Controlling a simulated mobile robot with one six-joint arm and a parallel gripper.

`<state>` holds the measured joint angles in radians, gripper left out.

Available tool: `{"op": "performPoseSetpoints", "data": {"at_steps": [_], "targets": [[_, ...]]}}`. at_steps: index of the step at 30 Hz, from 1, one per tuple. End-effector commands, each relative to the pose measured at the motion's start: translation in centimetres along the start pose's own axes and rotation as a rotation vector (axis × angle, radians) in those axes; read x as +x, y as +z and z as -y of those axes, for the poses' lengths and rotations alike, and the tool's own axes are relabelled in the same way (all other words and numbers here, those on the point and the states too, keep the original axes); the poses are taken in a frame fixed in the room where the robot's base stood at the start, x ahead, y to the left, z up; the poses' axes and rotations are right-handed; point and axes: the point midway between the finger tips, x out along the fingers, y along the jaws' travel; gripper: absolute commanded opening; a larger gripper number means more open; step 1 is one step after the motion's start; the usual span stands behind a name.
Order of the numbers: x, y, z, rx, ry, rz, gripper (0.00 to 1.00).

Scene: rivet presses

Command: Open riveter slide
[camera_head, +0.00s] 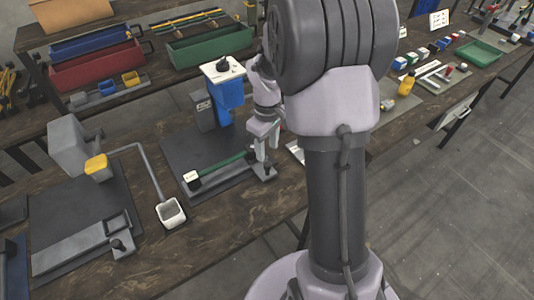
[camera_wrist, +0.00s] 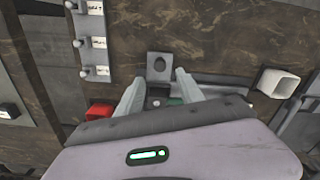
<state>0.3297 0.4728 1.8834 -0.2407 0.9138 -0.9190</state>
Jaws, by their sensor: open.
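The blue riveter (camera_head: 226,96) with a white top stands on a dark base plate (camera_head: 190,140) on the bench. Its slide has a thin green strip (camera_head: 220,168) running across the front of the plate. My gripper (camera_head: 262,152) is over the slide's right end, pointing down. In the wrist view my gripper (camera_wrist: 160,76) has its two fingers apart. A grey plate with a dark oval (camera_wrist: 159,67) shows between and beyond the fingertips. A small dark part and a bit of green show between the fingers. I cannot tell whether the fingers touch the slide.
A grey press with a yellow part (camera_head: 96,165) and its own slide (camera_head: 82,246) stands left. Red (camera_head: 95,68) and green (camera_head: 210,45) bins stand behind.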

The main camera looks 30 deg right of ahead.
Motion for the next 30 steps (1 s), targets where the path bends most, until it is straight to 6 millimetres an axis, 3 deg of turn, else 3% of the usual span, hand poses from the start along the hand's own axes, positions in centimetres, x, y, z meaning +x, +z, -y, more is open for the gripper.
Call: {"op": "performPoseSetpoints", "data": {"at_steps": [1,3,9,14,27,30], "targets": [[-2.6,-0.1,-0.1,0.0,0.003,-0.002,0.44],[-4.9,-0.1,0.0,0.001,0.002,-0.002,0.44],[-9.6,0.0,0.0,0.001,0.001,-0.001,0.44],[-10.9,0.0,0.0,-0.001,-0.001,0.001,0.44],[-11.0,0.0,0.1,0.001,0.0,0.0,0.44],[-13.0,0.2,2.1,0.052,0.014,-0.044,0.44]]}}
